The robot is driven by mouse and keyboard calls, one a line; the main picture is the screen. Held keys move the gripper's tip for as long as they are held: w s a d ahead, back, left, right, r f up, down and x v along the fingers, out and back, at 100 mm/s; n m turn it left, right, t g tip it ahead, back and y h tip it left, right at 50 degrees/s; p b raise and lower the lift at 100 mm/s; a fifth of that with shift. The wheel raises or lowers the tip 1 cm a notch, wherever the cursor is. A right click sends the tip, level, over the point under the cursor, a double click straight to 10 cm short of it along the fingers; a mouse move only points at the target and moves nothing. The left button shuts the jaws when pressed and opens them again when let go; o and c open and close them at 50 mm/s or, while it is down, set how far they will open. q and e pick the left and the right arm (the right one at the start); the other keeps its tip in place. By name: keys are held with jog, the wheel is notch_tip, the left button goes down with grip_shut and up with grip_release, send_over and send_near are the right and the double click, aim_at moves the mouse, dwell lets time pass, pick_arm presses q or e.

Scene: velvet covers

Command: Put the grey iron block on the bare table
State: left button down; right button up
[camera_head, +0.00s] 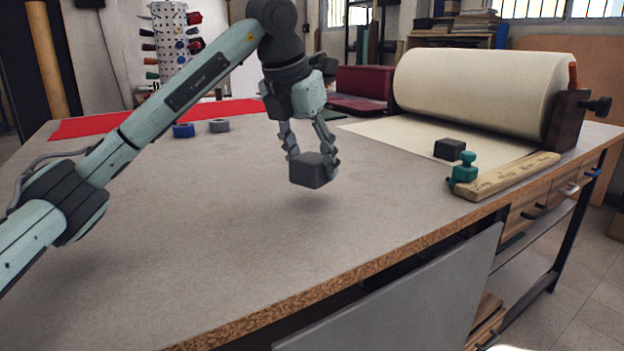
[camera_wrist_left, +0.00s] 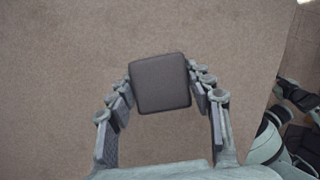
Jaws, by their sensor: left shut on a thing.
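The grey iron block (camera_head: 309,170) is held between the fingers of my left gripper (camera_head: 311,158), a little above the grey table (camera_head: 220,230). A soft shadow shows on the table under it. In the left wrist view, the block (camera_wrist_left: 160,82) sits between the two fingertips of the left gripper (camera_wrist_left: 162,85), with bare table around it. The left gripper is shut on the block. My right gripper is not in view.
A large paper roll (camera_head: 480,90) stands at the back right, its sheet spread on the table. A dark block (camera_head: 449,149) lies on the sheet, near a teal-handled tool (camera_head: 464,168) on a wooden ruler bar (camera_head: 505,177). Blue (camera_head: 183,130) and grey (camera_head: 219,125) rings lie by red cloth (camera_head: 100,122).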

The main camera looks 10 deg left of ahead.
aim_at(312, 181)
pick_arm(q)
jog(key=shift+f, duration=1.8)
jog(key=c, duration=0.6)
grip_release()
jog(key=shift+f, duration=0.15)
jog(key=shift+c, duration=0.2)
jog(key=v, duration=1.2)
jog(key=shift+s, duration=0.15)
jog(key=shift+a, duration=0.1)
